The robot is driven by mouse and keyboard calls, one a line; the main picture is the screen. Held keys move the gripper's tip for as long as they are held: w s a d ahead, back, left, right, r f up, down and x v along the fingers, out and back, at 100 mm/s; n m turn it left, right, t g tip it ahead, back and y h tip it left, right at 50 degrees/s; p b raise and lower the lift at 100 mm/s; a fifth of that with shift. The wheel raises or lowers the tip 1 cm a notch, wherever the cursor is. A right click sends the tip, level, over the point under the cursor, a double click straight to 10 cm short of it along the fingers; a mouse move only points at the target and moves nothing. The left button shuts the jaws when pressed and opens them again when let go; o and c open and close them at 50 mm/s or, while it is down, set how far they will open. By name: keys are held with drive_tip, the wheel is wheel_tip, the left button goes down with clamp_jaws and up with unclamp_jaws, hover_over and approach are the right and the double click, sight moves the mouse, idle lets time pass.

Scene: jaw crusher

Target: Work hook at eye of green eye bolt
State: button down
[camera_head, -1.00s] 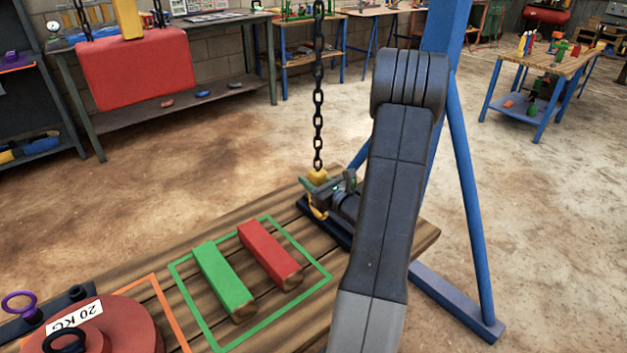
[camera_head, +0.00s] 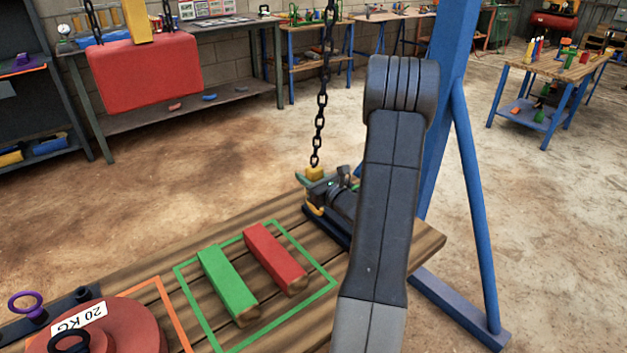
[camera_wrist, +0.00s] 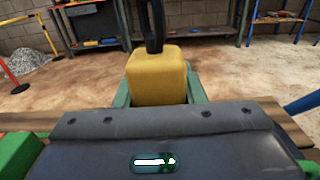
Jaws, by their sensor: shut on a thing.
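The yellow hook block (camera_head: 314,173) hangs on a dark chain (camera_head: 320,110) above the far end of the wooden bench. Its yellow hook (camera_head: 314,210) shows partly below my gripper, close to a dark plate. My gripper (camera_head: 312,182) is shut on the block. In the wrist view the block (camera_wrist: 157,78) sits between the green fingers of my gripper (camera_wrist: 158,98), with the chain rising from its top. I cannot make out the green eye bolt; my gripper and arm cover the area around the hook tip.
A green bar (camera_head: 228,285) and a red bar (camera_head: 275,257) lie inside a green outline on the bench (camera_head: 160,260). A red 20 KG weight (camera_head: 125,325) and a purple eye bolt (camera_head: 25,304) are at the left. A blue post (camera_head: 452,140) stands right of my arm.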

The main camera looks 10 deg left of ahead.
drive_tip(key=r+x, duration=0.1)
drive_tip(key=x, duration=0.5)
idle(0.6)
drive_tip(key=shift+w, duration=0.2)
drive_tip(key=w+d+p, duration=0.1)
drive_tip(key=w+d, duration=0.5)
drive_tip(key=w, duration=0.4)
drive_tip(key=shift+d, duration=0.4)
idle(1.3)
drive_tip(key=shift+d+r, duration=0.1)
idle(0.3)
drive_tip(key=shift+f+b+v, duration=0.1)
drive_tip(key=shift+b+v, duration=0.25)
drive_tip(key=shift+v, duration=0.75)
drive_tip(key=shift+f+b+v, duration=0.15)
drive_tip(key=shift+b+v, duration=0.15)
drive_tip(key=shift+v, duration=0.8)
drive_tip(key=v, duration=0.3)
drive_tip(key=shift+s+d, duration=0.1)
drive_tip(key=shift+r, duration=0.1)
